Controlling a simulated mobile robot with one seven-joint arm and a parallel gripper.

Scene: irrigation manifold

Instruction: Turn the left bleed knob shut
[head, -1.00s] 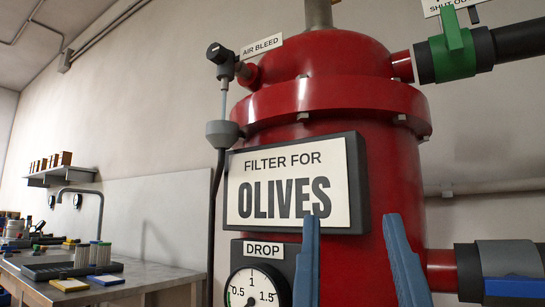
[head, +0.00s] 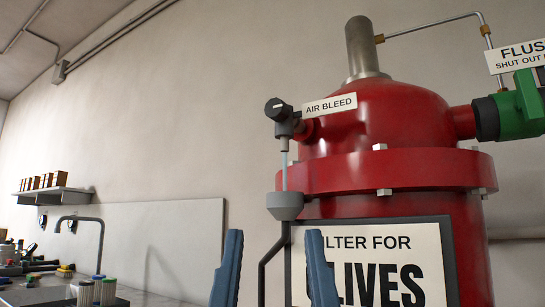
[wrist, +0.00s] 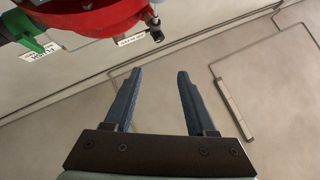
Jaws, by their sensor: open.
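The bleed knob (head: 278,108) is a dark knob on a small dark valve at the upper left of the red filter tank (head: 385,125), beside a sign reading AIR BLEED (head: 330,104). A thin pale stream runs from the valve to a grey funnel (head: 285,205) below. Only one bleed knob shows. My gripper (head: 275,237) is open and empty, its blue fingers upright below the knob in the head view. In the wrist view, the knob (wrist: 156,35) lies just beyond the fingertips of my gripper (wrist: 160,72), apart from them.
A green valve handle (head: 528,103) with a FLUSH sign (head: 520,55) is at the tank's right. A dark drain pipe (head: 262,275) runs down from the funnel. A bench with a tap (head: 100,235) stands at left.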

